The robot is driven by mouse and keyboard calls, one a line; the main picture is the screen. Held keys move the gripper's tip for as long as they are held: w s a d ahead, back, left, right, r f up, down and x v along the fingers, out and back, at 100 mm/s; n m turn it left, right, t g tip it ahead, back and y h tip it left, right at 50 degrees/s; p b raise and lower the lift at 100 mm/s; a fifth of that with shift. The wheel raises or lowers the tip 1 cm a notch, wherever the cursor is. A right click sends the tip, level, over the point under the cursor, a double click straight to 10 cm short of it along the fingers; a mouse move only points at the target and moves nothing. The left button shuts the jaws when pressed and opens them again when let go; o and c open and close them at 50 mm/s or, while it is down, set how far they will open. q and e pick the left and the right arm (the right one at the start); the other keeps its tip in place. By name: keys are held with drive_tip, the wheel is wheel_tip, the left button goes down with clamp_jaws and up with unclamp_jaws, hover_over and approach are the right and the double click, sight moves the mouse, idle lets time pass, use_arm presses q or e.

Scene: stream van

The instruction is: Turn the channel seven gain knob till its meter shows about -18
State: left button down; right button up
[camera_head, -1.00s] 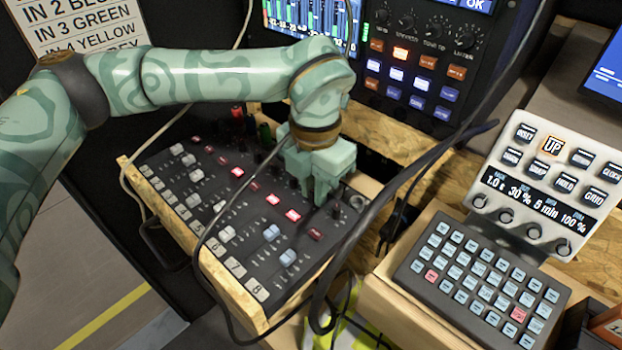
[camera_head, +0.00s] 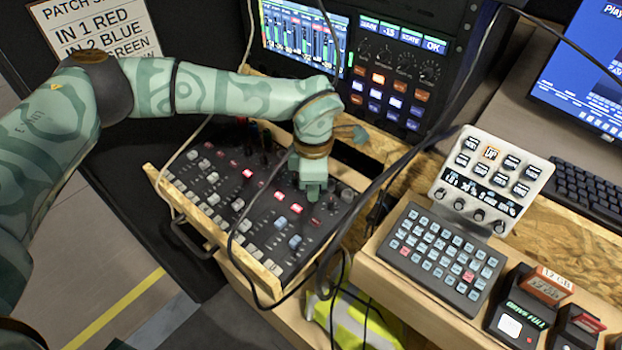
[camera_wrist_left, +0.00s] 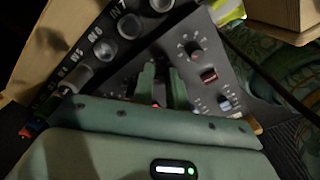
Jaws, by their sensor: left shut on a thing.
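The mixer (camera_head: 262,222) is a dark sloped panel in a wooden frame, with knobs, red-lit buttons and pale faders in numbered columns. My left gripper (camera_head: 312,192) points down at its upper right part. In the left wrist view its two fingers (camera_wrist_left: 160,82) are shut on a small knob, mostly hidden between them, apparently channel seven's gain knob. A neighbouring gain knob (camera_wrist_left: 193,50) stands free above a red button. The meter screen (camera_head: 303,35) shows several green bars; a readout (camera_head: 389,30) beside it appears to read -13 and OK. My right gripper is out of view.
A black cable (camera_head: 358,205) loops close to the mixer's right side. A button pad (camera_head: 437,250) and a white knob unit (camera_head: 490,180) stand to the right. Card readers (camera_head: 515,320) are at the lower right. A patch sign (camera_head: 95,30) hangs at upper left.

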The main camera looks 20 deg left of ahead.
use_arm(q)
drive_tip(key=shift+r+m+p, duration=0.1)
drive_tip(key=shift+m+p, duration=0.5)
drive_tip(key=shift+m, duration=0.3)
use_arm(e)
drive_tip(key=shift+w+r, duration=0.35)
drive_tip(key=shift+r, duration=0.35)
use_arm(q)
drive_tip(key=c, duration=1.4)
unclamp_jaws()
